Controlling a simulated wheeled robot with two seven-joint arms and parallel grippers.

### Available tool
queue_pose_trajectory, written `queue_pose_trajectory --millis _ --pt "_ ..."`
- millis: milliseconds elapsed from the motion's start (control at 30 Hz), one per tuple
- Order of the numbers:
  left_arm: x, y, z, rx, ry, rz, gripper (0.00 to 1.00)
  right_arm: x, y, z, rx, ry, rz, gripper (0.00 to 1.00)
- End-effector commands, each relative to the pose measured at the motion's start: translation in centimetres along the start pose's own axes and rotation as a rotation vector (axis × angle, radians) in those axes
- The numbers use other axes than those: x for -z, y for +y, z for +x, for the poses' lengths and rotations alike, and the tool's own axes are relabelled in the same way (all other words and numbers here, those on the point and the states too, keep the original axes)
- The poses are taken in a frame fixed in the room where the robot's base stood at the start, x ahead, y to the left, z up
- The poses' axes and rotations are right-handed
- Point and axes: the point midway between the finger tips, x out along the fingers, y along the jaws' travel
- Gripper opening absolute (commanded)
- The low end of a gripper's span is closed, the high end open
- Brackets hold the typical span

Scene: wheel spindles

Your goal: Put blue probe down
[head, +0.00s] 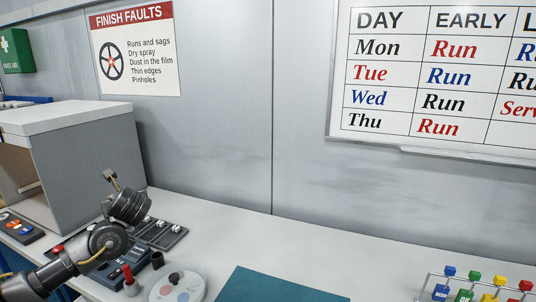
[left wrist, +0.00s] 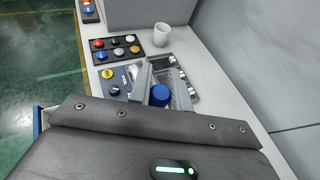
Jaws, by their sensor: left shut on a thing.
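My left gripper (head: 110,178) comes in from the left in the head view, raised above the bench in front of the grey booth. In the left wrist view the left gripper (left wrist: 162,84) is shut on the blue probe (left wrist: 160,95), whose round blue end shows between the fingers. The probe's lower part is hidden, and I cannot make the probe out in the head view. My right gripper is not in view.
A dark tray with silver pieces (head: 160,234) lies beyond the arm. A red-topped piece (head: 128,273), a black cup (head: 157,260) and a white disc (head: 176,290) stand nearer. A teal mat (head: 275,287) and a rack with coloured tags (head: 473,288) lie right. A white cup (left wrist: 161,35) stands behind.

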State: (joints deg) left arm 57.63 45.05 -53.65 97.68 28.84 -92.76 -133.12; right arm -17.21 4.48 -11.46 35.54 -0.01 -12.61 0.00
Motion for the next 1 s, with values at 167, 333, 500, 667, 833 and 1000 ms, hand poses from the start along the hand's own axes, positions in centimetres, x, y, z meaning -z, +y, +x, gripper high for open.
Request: queue_pose_trajectory --millis 167,333,500,667,833,1000 --pt "2.1 -6.0 -9.6 0.283 0.004 0.113 0.00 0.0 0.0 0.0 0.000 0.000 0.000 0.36" --pt "5.2 -8.4 -16.9 0.489 0.003 0.201 0.00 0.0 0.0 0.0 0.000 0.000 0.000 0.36" --pt "7.7 -9.0 -21.4 0.620 0.003 0.256 0.00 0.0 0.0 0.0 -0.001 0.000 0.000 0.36" --pt "9.4 -9.0 -24.5 0.708 0.003 0.294 0.00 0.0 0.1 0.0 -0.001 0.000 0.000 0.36" --pt "11.6 -9.1 -23.7 0.712 0.003 0.295 0.00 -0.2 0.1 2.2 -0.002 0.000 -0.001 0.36" --pt "13.1 -9.0 -23.1 0.711 0.003 0.294 0.00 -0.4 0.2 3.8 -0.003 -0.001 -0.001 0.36"
